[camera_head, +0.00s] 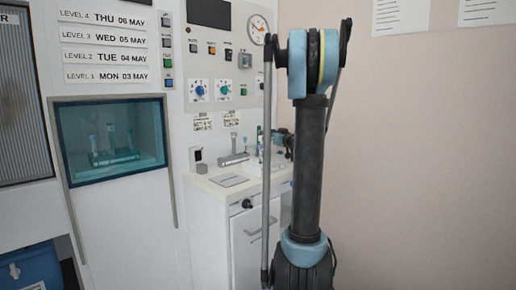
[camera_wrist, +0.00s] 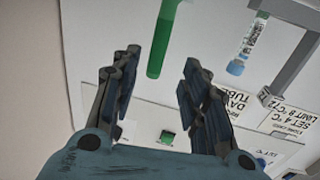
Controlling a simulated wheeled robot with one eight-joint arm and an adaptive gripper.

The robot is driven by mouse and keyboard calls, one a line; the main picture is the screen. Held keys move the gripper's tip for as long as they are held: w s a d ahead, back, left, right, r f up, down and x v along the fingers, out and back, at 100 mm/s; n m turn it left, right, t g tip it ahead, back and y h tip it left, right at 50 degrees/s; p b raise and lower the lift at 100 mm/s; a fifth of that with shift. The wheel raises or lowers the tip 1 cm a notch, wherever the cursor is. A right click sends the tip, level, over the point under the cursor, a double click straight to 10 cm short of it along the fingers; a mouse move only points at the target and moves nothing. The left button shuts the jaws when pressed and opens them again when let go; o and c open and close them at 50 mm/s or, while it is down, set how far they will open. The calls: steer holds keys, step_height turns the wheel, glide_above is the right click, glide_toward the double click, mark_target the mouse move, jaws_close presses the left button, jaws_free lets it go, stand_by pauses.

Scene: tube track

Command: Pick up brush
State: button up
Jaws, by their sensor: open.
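My gripper (camera_wrist: 160,62) is open and empty in the wrist view, its two dark fingers spread apart. A green rod with a rounded end (camera_wrist: 168,35) shows just beyond and between the fingertips, apart from them. I cannot tell whether it is the brush or a tube; no bristles show. In the head view my arm hides most of the gripper and part of the counter, so I cannot make out a brush there.
A labelled vial with a blue end (camera_wrist: 245,45) is beside a grey bracket (camera_wrist: 292,12). The white counter (camera_head: 205,186) carries a small rack (camera_head: 233,158). A control panel (camera_head: 215,75) stands behind, and a glass window (camera_head: 110,140) is at left.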

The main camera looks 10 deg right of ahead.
steer(key=shift+d+f+x, duration=0.1)
steer(key=shift+x, duration=1.9)
steer(key=shift+d+f+x, duration=0.1)
steer(key=shift+f+x, duration=0.05)
steer(key=shift+x, duration=1.85)
steer(key=shift+w, duration=0.1)
jaws_close()
